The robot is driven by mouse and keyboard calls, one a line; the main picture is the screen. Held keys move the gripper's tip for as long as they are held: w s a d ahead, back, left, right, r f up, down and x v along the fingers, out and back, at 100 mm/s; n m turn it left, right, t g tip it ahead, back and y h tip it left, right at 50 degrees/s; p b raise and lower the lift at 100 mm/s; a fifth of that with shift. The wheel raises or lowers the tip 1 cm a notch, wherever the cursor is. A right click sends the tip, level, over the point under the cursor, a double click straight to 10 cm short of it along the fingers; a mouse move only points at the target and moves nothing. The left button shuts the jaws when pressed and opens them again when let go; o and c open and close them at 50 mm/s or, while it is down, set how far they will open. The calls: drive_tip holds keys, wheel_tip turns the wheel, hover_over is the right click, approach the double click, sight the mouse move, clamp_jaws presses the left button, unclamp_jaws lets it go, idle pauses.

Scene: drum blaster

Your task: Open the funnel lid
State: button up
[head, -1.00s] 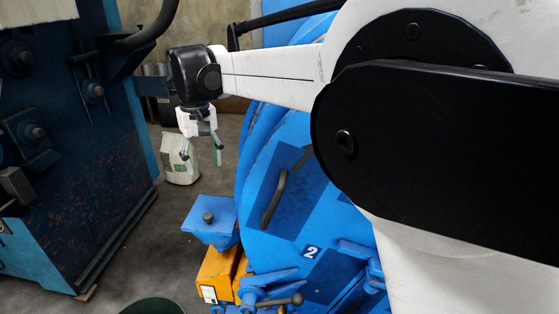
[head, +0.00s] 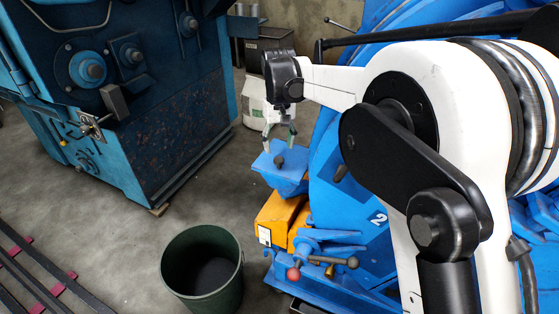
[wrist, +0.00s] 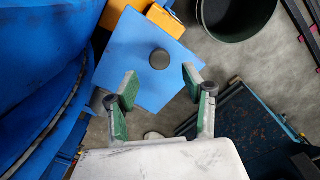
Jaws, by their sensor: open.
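The funnel lid (head: 268,165) is a flat blue plate with a round dark knob (head: 279,161), lying on the blue funnel at the side of the big blue machine. In the wrist view the lid (wrist: 135,75) fills the upper middle, with its dark knob (wrist: 159,59) near the centre. My gripper (head: 279,146) hangs just above the lid in the head view. In the wrist view its green-padded fingers (wrist: 160,90) are spread apart and empty. The knob lies beyond the fingertips, not between them. The exact height above the knob cannot be told.
The big blue machine (head: 375,225) stands right of the lid. An orange block (head: 275,220) sits below the funnel, and levers with a red ball (head: 293,274) lie under it. A green bin (head: 205,285) stands front left. A white bag (head: 256,105) stands behind. Open floor lies left.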

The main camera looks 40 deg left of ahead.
sight(279, 159)
drive_tip(key=shift+f+b, duration=0.65)
drive_tip(key=shift+f, duration=2.15)
clamp_jaws()
